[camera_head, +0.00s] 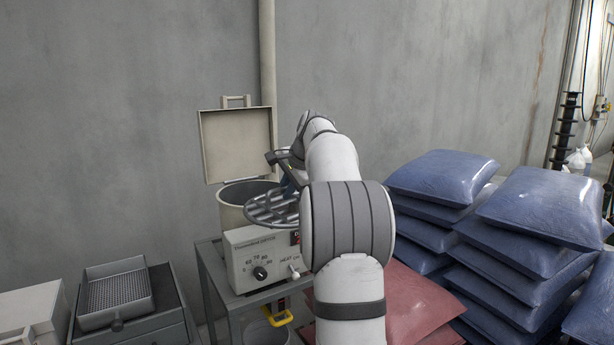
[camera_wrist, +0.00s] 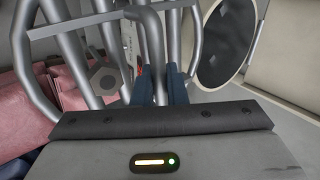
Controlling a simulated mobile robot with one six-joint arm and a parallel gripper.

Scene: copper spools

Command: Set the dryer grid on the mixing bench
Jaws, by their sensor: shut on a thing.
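The dryer grid (camera_head: 268,208) is a round grey rack of metal bars. My gripper (camera_head: 287,180) is shut on it and holds it in front of the dryer's round pot (camera_head: 232,213), above its control box. In the wrist view, the grid's thick bars (camera_wrist: 75,60) fill the upper left, and its bent handle passes between the blue fingers of my gripper (camera_wrist: 160,88). My arm hides the grid's right side. I cannot tell any surface here to be the mixing bench.
The dryer's square lid (camera_head: 237,145) stands open against the wall. Its control box (camera_head: 258,262) sits on a grey metal stand (camera_head: 212,270). A mesh tray (camera_head: 117,292) is at lower left. Blue sacks (camera_head: 540,205) are stacked at right, with red sacks (camera_head: 420,305) beside my arm.

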